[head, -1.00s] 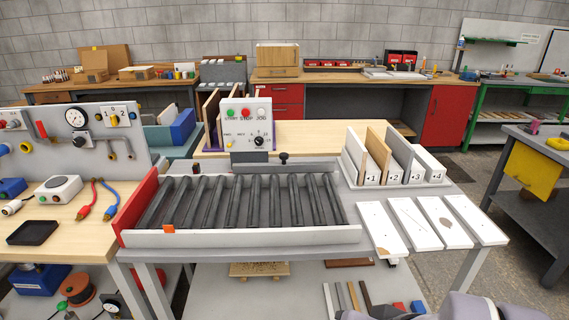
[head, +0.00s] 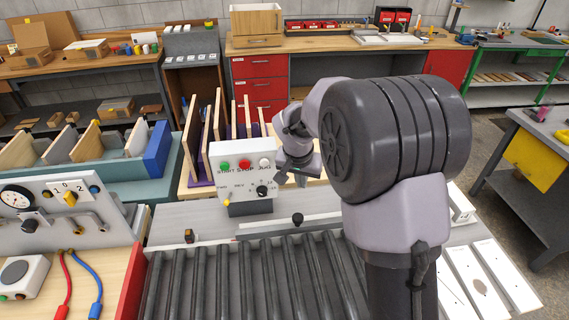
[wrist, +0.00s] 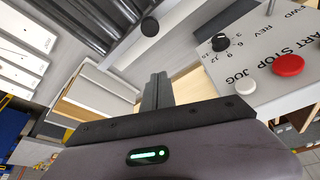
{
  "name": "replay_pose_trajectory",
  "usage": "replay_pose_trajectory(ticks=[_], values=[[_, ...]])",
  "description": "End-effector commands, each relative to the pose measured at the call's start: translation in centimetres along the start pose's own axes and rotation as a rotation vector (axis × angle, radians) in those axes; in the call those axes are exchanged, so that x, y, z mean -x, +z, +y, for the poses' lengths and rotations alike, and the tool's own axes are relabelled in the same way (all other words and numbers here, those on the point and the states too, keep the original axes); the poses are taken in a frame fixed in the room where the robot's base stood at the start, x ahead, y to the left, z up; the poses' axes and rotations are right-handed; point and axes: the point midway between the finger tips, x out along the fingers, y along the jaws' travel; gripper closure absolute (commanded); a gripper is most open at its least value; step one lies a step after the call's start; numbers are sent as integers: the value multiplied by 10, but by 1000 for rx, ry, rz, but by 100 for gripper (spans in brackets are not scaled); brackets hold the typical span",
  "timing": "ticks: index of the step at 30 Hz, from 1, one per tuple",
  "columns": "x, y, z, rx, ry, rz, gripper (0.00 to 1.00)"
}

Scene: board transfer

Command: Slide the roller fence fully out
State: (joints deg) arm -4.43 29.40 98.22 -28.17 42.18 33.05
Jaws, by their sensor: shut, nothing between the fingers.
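The roller conveyor (head: 250,280) has dark rollers in the lower middle of the head view. A pale grey rail (head: 330,219), which looks like the roller fence, runs along their far edge. A black knob (head: 298,219) stands at this rail; it also shows at the top of the wrist view (wrist: 149,26). How far the fence is slid out I cannot tell. My gripper (head: 288,181) is above and behind the knob, apart from it, beside the control box. Its fingers (wrist: 158,88) are together and empty in the wrist view. My arm hides the conveyor's right end.
The control box (head: 240,172) with green, red and white buttons stands close left of my gripper. Upright boards (head: 219,118) stand behind it. White panels (head: 470,280) lie at the right. A small black-and-red block (head: 189,236) sits near the conveyor's far left corner.

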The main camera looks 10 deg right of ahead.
Motion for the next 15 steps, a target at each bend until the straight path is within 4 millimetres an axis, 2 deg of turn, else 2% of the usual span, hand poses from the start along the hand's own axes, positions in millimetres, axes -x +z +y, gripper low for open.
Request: replay_pose_trajectory(ticks=[11,15], values=[[-6,-1,-1,2,3,-1,100],[-25,0,-1,1,4,-2,100]])
